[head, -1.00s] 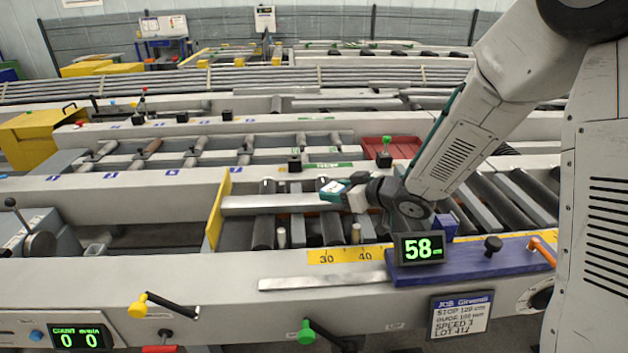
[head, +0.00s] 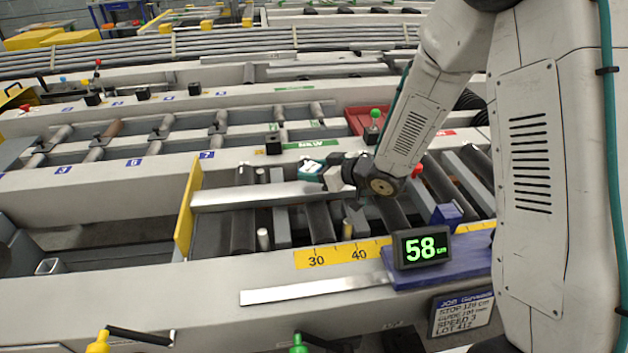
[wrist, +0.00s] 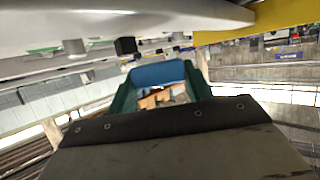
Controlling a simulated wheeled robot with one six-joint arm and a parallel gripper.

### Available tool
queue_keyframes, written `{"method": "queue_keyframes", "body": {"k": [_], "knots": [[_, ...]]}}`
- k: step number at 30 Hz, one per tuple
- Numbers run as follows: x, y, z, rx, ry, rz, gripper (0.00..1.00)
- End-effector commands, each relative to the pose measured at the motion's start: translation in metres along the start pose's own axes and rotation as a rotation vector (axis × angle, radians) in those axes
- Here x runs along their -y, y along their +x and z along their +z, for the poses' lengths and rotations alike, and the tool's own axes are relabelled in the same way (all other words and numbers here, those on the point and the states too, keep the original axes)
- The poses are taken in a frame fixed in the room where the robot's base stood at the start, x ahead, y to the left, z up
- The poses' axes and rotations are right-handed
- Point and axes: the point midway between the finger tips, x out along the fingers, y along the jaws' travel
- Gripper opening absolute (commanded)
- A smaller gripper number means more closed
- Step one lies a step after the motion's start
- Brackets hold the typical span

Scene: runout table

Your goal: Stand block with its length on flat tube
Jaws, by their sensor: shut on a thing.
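The flat tube (head: 250,196) is a long silver bar lying across the dark rollers, its left end at the yellow stop plate (head: 187,211). My gripper (head: 312,170) is near the tube's right part, over its far side in the head view. Its teal fingers also show in the wrist view (wrist: 160,92), shut on a blue piece (wrist: 158,73), which I take to be the block. In the head view the block is small and mostly hidden by the fingers; I cannot tell whether it touches the tube.
A green "58" display (head: 421,247) stands on a blue carriage at the front rail. A loose flat strip (head: 312,290) lies on that rail. Short pegs (head: 263,239) rise between the rollers.

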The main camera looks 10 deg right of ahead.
Motion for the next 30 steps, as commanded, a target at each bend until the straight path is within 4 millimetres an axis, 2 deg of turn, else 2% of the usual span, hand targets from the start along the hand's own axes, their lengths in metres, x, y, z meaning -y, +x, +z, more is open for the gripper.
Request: {"method": "queue_keyframes", "body": {"k": [3, 6, 19, 20, 21, 22, 30], "knots": [[0.001, 0.008, 0.020, 0.005, 0.004, -0.002, 0.28], [0.000, 0.012, 0.030, 0.004, 0.003, 0.000, 0.28], [0.000, 0.015, 0.036, 0.002, 0.002, -0.001, 0.28], [0.000, 0.014, 0.035, 0.001, 0.001, 0.000, 0.59], [0.000, 0.014, 0.035, 0.001, 0.001, 0.000, 0.70], [0.000, 0.014, 0.035, 0.001, 0.001, 0.000, 0.72], [0.000, 0.014, 0.034, 0.001, 0.001, 0.000, 0.72]]}}
